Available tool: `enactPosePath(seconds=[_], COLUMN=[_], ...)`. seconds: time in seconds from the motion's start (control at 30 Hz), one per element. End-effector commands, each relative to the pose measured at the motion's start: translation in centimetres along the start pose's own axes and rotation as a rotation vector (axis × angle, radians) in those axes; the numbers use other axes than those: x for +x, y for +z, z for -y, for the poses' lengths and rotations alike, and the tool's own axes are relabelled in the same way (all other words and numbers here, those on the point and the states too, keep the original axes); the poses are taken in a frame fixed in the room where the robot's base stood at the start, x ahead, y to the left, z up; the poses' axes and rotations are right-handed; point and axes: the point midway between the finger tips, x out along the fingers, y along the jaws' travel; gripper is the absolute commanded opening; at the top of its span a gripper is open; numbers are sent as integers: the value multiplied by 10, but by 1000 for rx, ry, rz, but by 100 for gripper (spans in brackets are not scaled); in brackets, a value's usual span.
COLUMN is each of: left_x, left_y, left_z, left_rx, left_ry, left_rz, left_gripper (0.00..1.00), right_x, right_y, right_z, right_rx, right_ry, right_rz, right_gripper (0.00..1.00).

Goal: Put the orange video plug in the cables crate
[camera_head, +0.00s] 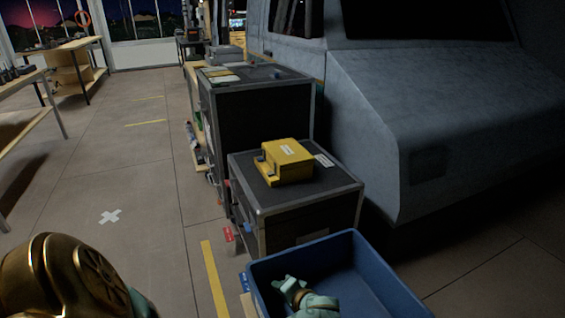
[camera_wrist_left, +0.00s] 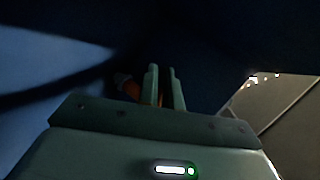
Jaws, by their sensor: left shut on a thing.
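The blue crate (camera_head: 262,268) stands open on the floor at the bottom of the head view. My left gripper (camera_head: 287,284) is down inside it, near its left wall. In the left wrist view the gripper's two fingers (camera_wrist_left: 164,88) are close together, shut on the orange video plug (camera_wrist_left: 129,88). The plug's orange body shows beside and between the fingers, against the dark blue crate interior. The plug cannot be made out in the head view. Whether it touches the crate floor I cannot tell. My right gripper is not in view.
A black case (camera_head: 300,205) stands just behind the crate with a yellow box (camera_head: 287,160) on top. A taller black case (camera_head: 255,110) stands behind that. The grey van (camera_head: 400,110) is on the right. Open tiled floor (camera_head: 130,180) lies to the left.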

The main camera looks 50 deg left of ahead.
Motion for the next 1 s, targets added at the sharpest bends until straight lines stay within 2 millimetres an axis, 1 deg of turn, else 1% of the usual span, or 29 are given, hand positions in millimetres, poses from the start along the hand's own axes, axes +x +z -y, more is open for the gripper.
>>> enactPosePath(seconds=[0.23,0.27,0.3,0.33,0.57,0.67,0.77,0.83,0.9,1.0], left_x=[0,0,0,0,-1,-5,-20,-36,-54,-77], left_y=[1,1,1,1,1,0,-1,-1,-1,-1], left_z=[-2,-1,-1,-1,0,2,2,4,4,4], left_rx=[1,1,0,1,0,-1,-2,-3,-3,-4], left_ry=[5,5,5,5,4,6,8,9,9,9], left_rz=[1,1,1,1,1,0,-1,-2,-2,-1], left_gripper=[0,15,26,28,28,28,28,28,28,28], right_x=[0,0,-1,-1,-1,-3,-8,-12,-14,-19], right_y=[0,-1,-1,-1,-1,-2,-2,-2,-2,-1], right_z=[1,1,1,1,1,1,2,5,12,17], right_rx=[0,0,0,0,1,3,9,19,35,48], right_ry=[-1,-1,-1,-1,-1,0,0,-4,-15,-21], right_rz=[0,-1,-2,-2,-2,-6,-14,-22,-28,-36], right_gripper=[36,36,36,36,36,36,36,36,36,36])
